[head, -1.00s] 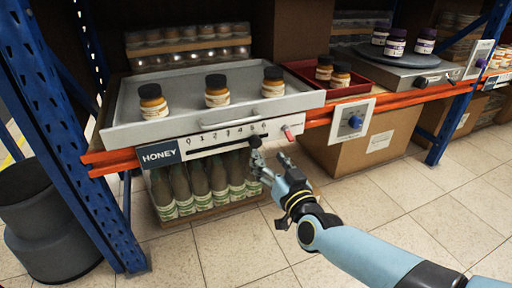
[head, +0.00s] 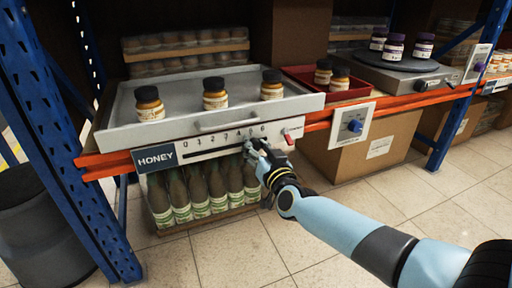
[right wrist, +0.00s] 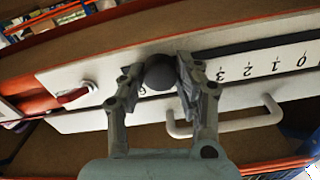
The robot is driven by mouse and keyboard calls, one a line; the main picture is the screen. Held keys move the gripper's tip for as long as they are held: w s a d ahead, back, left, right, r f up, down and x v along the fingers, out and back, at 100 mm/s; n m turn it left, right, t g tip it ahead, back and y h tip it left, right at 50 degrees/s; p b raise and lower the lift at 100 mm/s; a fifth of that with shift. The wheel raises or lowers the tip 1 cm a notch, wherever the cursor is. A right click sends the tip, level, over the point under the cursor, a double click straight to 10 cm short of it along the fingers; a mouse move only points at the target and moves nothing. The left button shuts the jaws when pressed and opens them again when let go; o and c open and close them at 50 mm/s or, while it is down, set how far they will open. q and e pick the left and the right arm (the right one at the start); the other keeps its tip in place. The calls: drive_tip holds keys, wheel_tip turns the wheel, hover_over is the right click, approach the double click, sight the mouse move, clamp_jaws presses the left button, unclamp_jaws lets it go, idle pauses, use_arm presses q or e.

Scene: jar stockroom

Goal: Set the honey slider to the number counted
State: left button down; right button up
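Three amber honey jars with dark lids stand in a grey tray (head: 180,120): left jar (head: 149,103), middle jar (head: 215,94), right jar (head: 272,85). Below its front handle, beside the HONEY label (head: 156,158), is the white slider scale (head: 200,143), numbered 0 to 6. The dark round slider knob (right wrist: 158,73) is at the scale's high-number end; its exact number is hidden by my fingers. My right gripper (head: 255,148) is at the knob. In the right wrist view its fingers (right wrist: 159,78) flank the knob closely and appear shut on it. My left gripper is out of view.
A red-tipped lever (head: 289,137) is just right of the scale. Bottles (head: 200,190) stand under the shelf. A red tray (head: 355,92) with two jars and a panel with a blue knob (head: 354,126) are to the right. A blue post (head: 55,150) stands left.

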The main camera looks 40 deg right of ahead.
sight(227, 146)
clamp_jaws()
drive_tip(key=shift+a, duration=0.1)
